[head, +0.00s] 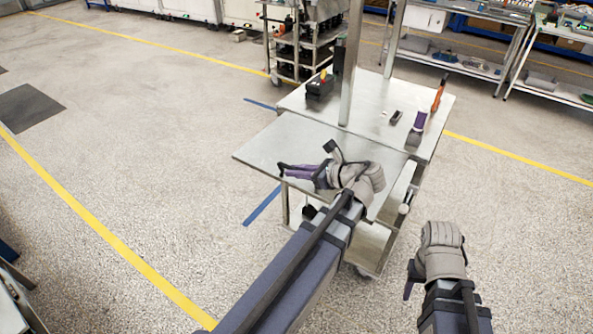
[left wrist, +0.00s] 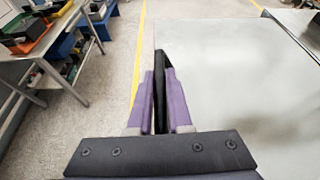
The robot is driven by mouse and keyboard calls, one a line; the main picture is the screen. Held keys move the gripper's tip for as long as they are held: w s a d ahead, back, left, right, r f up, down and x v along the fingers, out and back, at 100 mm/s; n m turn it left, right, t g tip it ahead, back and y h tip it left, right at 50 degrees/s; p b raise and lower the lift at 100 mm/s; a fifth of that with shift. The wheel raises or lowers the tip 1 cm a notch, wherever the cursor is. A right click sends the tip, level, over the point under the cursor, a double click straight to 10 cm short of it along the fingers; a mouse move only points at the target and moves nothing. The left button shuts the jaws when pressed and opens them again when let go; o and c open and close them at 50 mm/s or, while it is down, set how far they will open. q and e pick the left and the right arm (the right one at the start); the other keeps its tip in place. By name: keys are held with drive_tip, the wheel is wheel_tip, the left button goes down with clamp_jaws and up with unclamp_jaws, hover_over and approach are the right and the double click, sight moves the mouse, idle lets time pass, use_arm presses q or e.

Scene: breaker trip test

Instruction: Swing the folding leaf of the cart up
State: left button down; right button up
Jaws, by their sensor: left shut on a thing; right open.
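The cart's steel top (head: 375,105) stands ahead in the head view. Its folding leaf (head: 275,146) sticks out on the near side, roughly level with the top; I cannot tell if it is exactly flush. The leaf also fills the right of the left wrist view (left wrist: 225,75). My left gripper (head: 290,171) is at the leaf's outer edge. Its purple fingers (left wrist: 159,95) are shut on a black handle (left wrist: 160,72) at that edge. My right gripper (head: 409,280) is low at right, away from the cart, its fingers mostly hidden; it is open.
A black box with a yellow-and-red top (head: 320,85), an orange-handled tool (head: 438,92) and a purple-and-dark item (head: 416,128) lie on the cart top. A post (head: 351,65) rises from it. Workbenches stand behind and right. Floor to the left is clear.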

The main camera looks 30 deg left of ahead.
use_arm(q)
drive_tip(key=shift+r, duration=0.2)
drive_tip(key=c, duration=0.8)
unclamp_jaws()
drive_tip(key=shift+c, duration=0.2)
drive_tip(key=p+v, duration=0.2)
drive_tip(key=v, duration=0.4)
drive_tip(key=shift+w+d+r+p, duration=0.1)
drive_tip(key=shift+d+p, duration=0.05)
drive_tip(key=shift+p, duration=0.2)
drive_tip(key=shift+d+r, duration=0.2)
drive_tip(key=shift+d, duration=0.45)
drive_tip(key=shift+f, duration=0.1)
